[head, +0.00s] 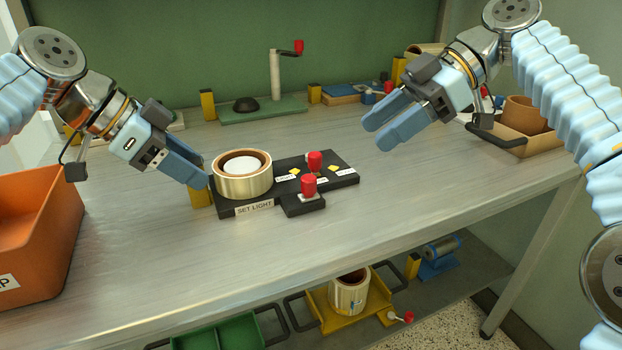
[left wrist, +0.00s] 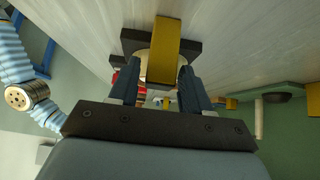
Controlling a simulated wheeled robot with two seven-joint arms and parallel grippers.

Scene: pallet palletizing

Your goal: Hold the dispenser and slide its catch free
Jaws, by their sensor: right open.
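The dispenser is a black base (head: 235,207) labelled SET LIGHT, with a cream roll (head: 241,184) around a white centre. A red knob (head: 315,161) stands at its back and another red knob (head: 309,187) on a block at its front. A yellow upright piece (head: 199,197) is at its left end. My left gripper (head: 203,180) is at the yellow piece. In the left wrist view, the yellow piece (left wrist: 163,50) is between the fingers; I cannot tell whether they touch it. My right gripper (head: 378,134) is open and empty above the bench, right of the dispenser.
An orange bin (head: 38,232) stands at the left. A green stand with a red-handled crank (head: 276,75) is at the back. A tan tray (head: 520,142) is at the back right. Trays, including a yellow one (head: 376,303), lie on the lower shelf. The front bench top is clear.

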